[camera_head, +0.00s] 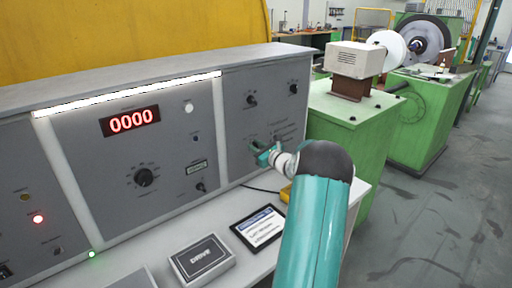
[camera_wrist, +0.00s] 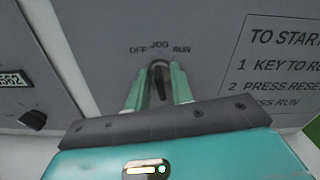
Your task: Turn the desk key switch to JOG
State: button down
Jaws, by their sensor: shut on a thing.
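The key switch (camera_wrist: 160,86) is on the grey desk panel, under the printed labels OFF, JOG and RUN, in the wrist view. Its dark key stands between the two green fingers of my gripper (camera_wrist: 160,70), which is shut on it. The key looks close to upright, roughly in line with the JOG label; its exact setting is hard to tell. In the head view my gripper (camera_head: 262,153) is against the right panel of the desk, and it hides the switch there.
Printed start instructions (camera_wrist: 277,75) are right of the switch. Two black knobs (camera_head: 251,100) (camera_head: 293,88) are above my gripper. A tablet (camera_head: 258,226) and a DRIVE box (camera_head: 202,259) lie on the desk below. A green machine (camera_head: 345,125) stands to the right.

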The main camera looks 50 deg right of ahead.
jog(key=shift+m, duration=1.2)
jog(key=c, duration=1.6)
grip_release()
jog(key=shift+o, duration=0.2)
jog(key=shift+s, duration=0.1)
jog(key=v, duration=1.3)
jog(key=shift+s, duration=0.3)
jog(key=shift+a, duration=0.1)
